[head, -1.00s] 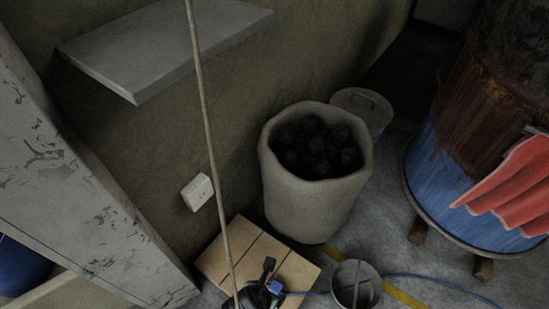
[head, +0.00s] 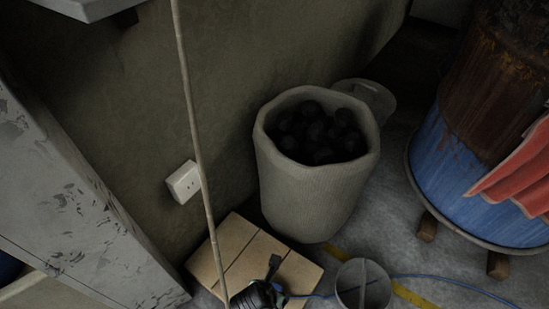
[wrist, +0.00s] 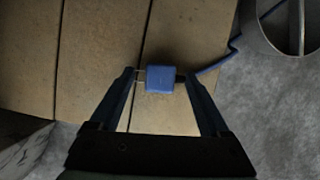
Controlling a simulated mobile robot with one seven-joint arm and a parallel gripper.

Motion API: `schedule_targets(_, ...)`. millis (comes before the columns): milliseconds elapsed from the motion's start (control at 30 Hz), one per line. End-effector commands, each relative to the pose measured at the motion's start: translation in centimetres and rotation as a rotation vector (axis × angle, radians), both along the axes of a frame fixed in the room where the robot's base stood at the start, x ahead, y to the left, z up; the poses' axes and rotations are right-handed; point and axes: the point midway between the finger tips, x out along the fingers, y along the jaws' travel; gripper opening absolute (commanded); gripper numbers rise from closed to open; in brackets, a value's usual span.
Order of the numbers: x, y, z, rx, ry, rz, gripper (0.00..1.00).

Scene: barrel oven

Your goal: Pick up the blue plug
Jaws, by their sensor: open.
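The blue plug (wrist: 160,79) lies over the wooden boards in the wrist view, with its metal prongs pointing left and its blue cable (wrist: 220,64) leaving to the right. My gripper (wrist: 159,77) is open, with one finger on each side of the plug: the left finger by the prongs, the right by the cable end. I cannot tell whether either finger touches it. In the head view my gripper (head: 272,272) is low over the wooden boards (head: 236,248), and it mostly hides the plug.
A metal bucket (head: 363,286) stands just right of the boards. A large bin of black lumps (head: 318,200) stands behind. A thin pole (head: 193,120) crosses in front of the wall socket (head: 183,182). A blue and rusty barrel (head: 460,180) is at right.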

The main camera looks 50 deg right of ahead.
Motion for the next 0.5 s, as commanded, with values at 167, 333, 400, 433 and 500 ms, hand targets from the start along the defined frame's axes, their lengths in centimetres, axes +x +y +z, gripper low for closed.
schedule_targets(167, 0.01, -0.02, 0.05, 0.0, 0.0, 0.001, 0.8)
schedule_targets(333, 0.0, -0.01, 0.05, 0.0, 0.0, 0.001, 0.55)
schedule_targets(400, 0.0, 0.0, 0.04, 0.0, 0.0, 0.001, 0.42)
schedule_targets(433, 0.0, 0.0, 0.04, 0.0, 0.0, 0.001, 0.37)
schedule_targets(500, 0.0, -0.01, 0.04, 0.0, 0.0, 0.001, 0.24)
